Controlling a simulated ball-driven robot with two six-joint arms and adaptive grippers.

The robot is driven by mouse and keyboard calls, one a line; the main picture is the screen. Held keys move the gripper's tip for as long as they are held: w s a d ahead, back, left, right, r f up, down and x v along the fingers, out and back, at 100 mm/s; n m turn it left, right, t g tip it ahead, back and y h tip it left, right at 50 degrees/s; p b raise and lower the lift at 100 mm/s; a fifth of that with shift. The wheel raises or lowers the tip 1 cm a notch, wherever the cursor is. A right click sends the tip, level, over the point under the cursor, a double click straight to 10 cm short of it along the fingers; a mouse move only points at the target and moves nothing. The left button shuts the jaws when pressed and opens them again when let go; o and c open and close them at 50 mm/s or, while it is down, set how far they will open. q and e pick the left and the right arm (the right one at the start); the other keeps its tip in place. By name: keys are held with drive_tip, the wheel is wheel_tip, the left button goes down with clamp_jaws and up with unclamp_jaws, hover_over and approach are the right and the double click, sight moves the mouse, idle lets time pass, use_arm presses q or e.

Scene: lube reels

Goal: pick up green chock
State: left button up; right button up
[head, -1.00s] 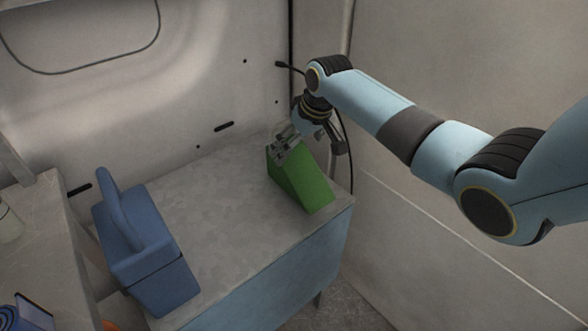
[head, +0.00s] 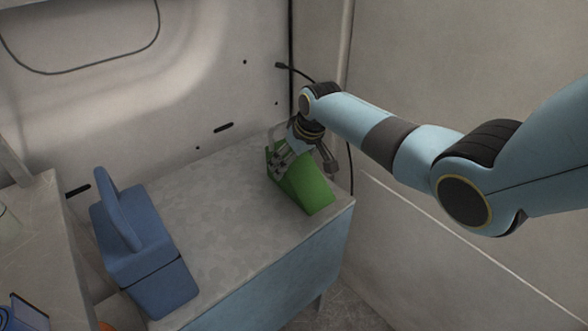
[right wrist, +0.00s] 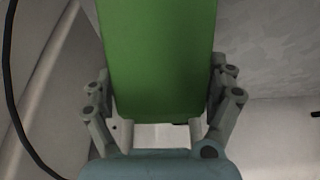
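The green chock (head: 306,188) is a wedge standing on the right end of the grey cabinet top in the head view. In the right wrist view the green chock (right wrist: 160,60) fills the upper middle, between the fingers. My right gripper (head: 280,163) comes down over the chock's tall back end. In the right wrist view the right gripper (right wrist: 160,100) has one finger on each side of the chock, spread apart. The fingertips are hidden or out of frame, so firm contact is not clear. My left gripper is not in view.
A blue toolbox with a handle (head: 150,268) stands at the left of the cabinet top (head: 225,205). Walls close in behind and to the right. A dark cable hangs behind my right arm. The cabinet top between toolbox and chock is clear.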

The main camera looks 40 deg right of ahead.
drive_tip(key=c, duration=0.4)
drive_tip(key=shift+r, duration=0.1)
drive_tip(key=shift+c, duration=1.1)
drive_tip(key=shift+w+r, duration=0.1)
drive_tip(key=shift+r, duration=0.05)
